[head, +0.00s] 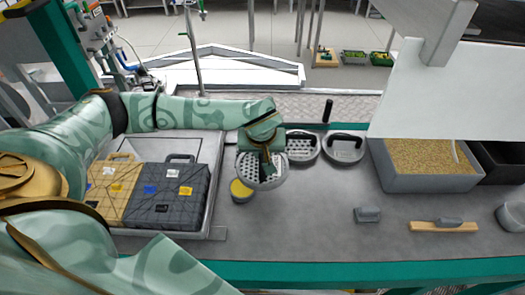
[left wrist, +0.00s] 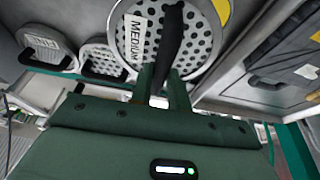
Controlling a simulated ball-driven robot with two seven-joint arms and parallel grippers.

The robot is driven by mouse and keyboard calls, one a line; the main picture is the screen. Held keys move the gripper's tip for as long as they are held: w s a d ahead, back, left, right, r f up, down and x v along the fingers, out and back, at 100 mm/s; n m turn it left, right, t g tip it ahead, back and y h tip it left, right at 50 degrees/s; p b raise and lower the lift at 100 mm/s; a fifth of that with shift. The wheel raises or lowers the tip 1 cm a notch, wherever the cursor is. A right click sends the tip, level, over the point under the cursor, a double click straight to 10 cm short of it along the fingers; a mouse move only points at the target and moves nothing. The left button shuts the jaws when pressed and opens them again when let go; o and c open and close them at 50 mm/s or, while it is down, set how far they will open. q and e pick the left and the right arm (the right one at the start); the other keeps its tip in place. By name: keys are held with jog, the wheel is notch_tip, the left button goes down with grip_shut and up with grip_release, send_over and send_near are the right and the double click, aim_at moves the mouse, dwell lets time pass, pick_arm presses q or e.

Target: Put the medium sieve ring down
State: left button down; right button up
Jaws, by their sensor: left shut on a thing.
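The medium sieve ring (head: 262,182) is a round grey ring with a perforated plate and a black handle. In the left wrist view the ring (left wrist: 201,45) bears a white label reading MEDIUM. My left gripper (head: 268,162) is shut on its handle; in the wrist view the gripper (left wrist: 165,85) closes on the handle's near end. The ring is over the grey bench, left of two similar rings; its gap to the surface is hard to tell. My right gripper does not show.
Two other sieve rings (head: 302,147) (head: 346,149) lie behind right. A yellow-topped pot (head: 241,191) stands close at the ring's lower left. Cases (head: 168,197) fill a tray at left. A grain bin (head: 428,182) is at right. The bench's front middle (head: 300,225) is clear.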

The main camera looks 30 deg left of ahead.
pick_arm(q)
jog(key=shift+f, duration=0.45)
jog(key=c, duration=1.3)
grip_release()
jog(key=shift+c, duration=0.2)
jog(key=shift+r, duration=0.4)
jog(key=p+v, duration=0.1)
jog(key=v, duration=1.1)
jog(key=shift+r+p, duration=0.2)
jog(key=shift+p, duration=0.1)
jog(key=shift+r, duration=0.1)
